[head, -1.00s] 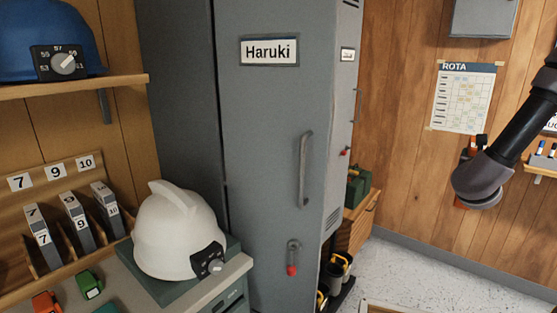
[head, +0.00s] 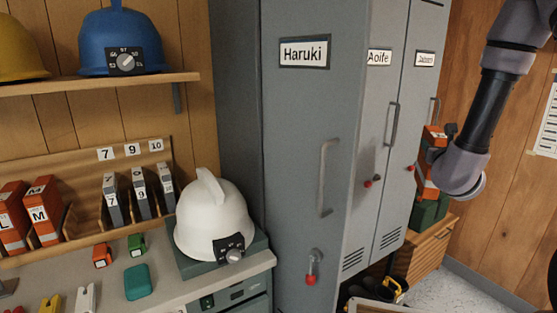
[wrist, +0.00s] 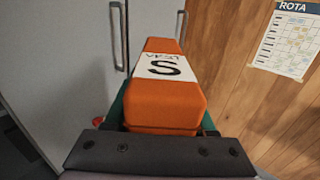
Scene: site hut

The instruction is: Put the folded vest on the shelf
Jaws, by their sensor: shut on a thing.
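My gripper (head: 436,150) is shut on an orange folded vest (head: 427,172) and holds it up in front of the lockers at the right of the head view. In the wrist view the vest (wrist: 165,105) points away from the gripper, with a white band marked S facing the camera. The fingertips are mostly hidden. At the left of the head view, a wooden slotted shelf (head: 90,228) stands on the counter. Two more orange vests, marked L (head: 12,218) and M (head: 42,212), stand in it, beside several grey numbered blocks (head: 140,195).
A white helmet (head: 213,220) sits on a green base at the counter's right end. Small coloured items, including a teal one (head: 137,282), lie before the shelf. Blue and yellow helmets (head: 122,40) rest on the upper board. The grey Haruki locker (head: 300,150) stands between counter and gripper.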

